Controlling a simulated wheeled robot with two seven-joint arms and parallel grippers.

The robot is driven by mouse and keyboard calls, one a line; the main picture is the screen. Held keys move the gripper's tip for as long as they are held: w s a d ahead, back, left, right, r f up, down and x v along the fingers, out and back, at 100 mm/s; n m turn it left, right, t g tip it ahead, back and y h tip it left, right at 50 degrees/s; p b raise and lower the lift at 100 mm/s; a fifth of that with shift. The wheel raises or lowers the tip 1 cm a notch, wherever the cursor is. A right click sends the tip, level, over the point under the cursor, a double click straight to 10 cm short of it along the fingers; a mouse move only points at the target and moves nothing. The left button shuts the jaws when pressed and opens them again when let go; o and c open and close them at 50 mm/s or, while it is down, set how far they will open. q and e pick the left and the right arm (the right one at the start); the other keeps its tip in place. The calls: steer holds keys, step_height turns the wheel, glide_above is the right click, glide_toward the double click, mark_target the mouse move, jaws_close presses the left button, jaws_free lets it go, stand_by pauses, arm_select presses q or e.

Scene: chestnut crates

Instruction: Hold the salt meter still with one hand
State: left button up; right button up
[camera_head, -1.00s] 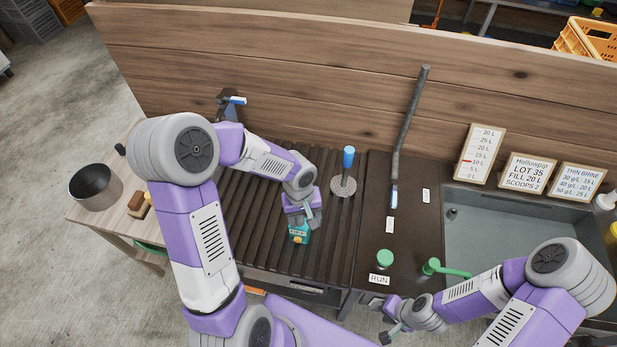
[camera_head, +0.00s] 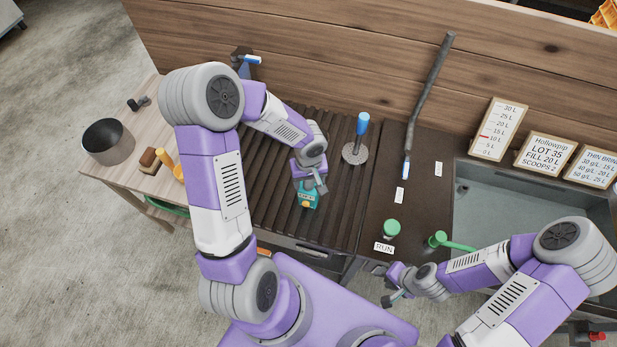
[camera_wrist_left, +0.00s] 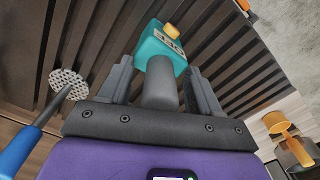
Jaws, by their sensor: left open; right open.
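The salt meter (camera_head: 308,199) is a small teal box with a display and a yellow button, on the dark slatted rack. In the left wrist view the salt meter (camera_wrist_left: 160,52) shows its grey stem (camera_wrist_left: 160,85) between the two fingers of my left gripper (camera_wrist_left: 160,82). That gripper (camera_head: 313,187) is open around the stem, with a gap visible on both sides. In the head view it partly covers the meter. My right gripper (camera_head: 388,286) is open and empty in front of the bench, below the RUN label.
A blue-handled perforated tool (camera_head: 355,152) stands on the rack, right of the meter. A green button (camera_head: 391,228) and green tap (camera_head: 440,241) are near the front edge. A grey sink (camera_head: 510,195) lies right. A metal pot (camera_head: 107,142) and a brown brush (camera_head: 149,159) are left.

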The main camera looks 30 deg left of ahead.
arm_select(q)
steer(key=shift+c, duration=0.4)
jaws_close()
stand_by(0.6)
arm_select(e)
steer(key=shift+c, duration=0.4)
jaws_close()
stand_by(1.2)
